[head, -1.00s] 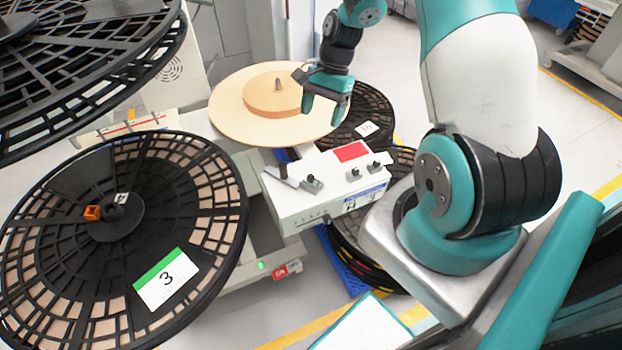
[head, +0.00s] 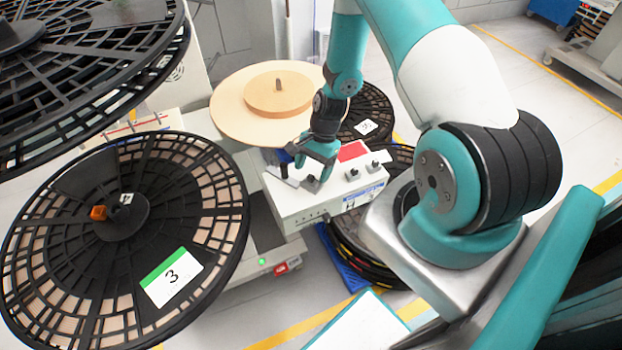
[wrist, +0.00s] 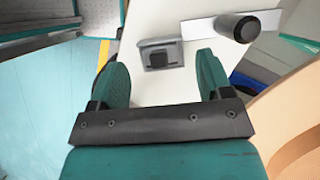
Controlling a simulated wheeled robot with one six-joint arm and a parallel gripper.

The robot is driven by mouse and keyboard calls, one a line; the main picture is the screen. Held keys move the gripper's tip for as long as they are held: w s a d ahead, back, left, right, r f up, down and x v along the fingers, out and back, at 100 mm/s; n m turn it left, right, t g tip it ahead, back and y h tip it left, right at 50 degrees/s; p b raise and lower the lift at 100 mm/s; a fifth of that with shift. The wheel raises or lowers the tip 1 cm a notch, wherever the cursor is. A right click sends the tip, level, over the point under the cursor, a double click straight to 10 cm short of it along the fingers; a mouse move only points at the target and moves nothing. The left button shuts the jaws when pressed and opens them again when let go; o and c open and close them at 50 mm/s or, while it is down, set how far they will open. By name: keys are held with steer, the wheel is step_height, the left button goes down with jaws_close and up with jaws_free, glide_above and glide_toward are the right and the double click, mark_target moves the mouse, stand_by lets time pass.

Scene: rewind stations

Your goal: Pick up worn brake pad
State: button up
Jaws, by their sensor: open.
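A small dark block, which looks like the worn brake pad (wrist: 159,59), sits in a grey metal holder (wrist: 176,50) on top of the white control box (head: 300,208). Beside it is a flat metal bar (wrist: 196,28) with a black cylindrical knob (wrist: 240,27). My gripper (head: 314,168) is over the left part of the box in the head view, pointing down. In the wrist view my gripper (wrist: 163,72) is open and empty, and the block lies ahead between its two teal fingers, apart from them. In the head view my gripper mostly hides the block.
A red panel (head: 352,151) and two small knobs are on the box's right part. A wooden disc (head: 235,115) stands behind the box. A large black reel with card 3 (head: 75,265) is at left. Black reels (head: 345,255) are stacked on the right.

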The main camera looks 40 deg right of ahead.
mark_target(311, 180)
steer(key=shift+x, duration=1.35)
steer(key=c, duration=1)
steer(key=shift+r, duration=0.1)
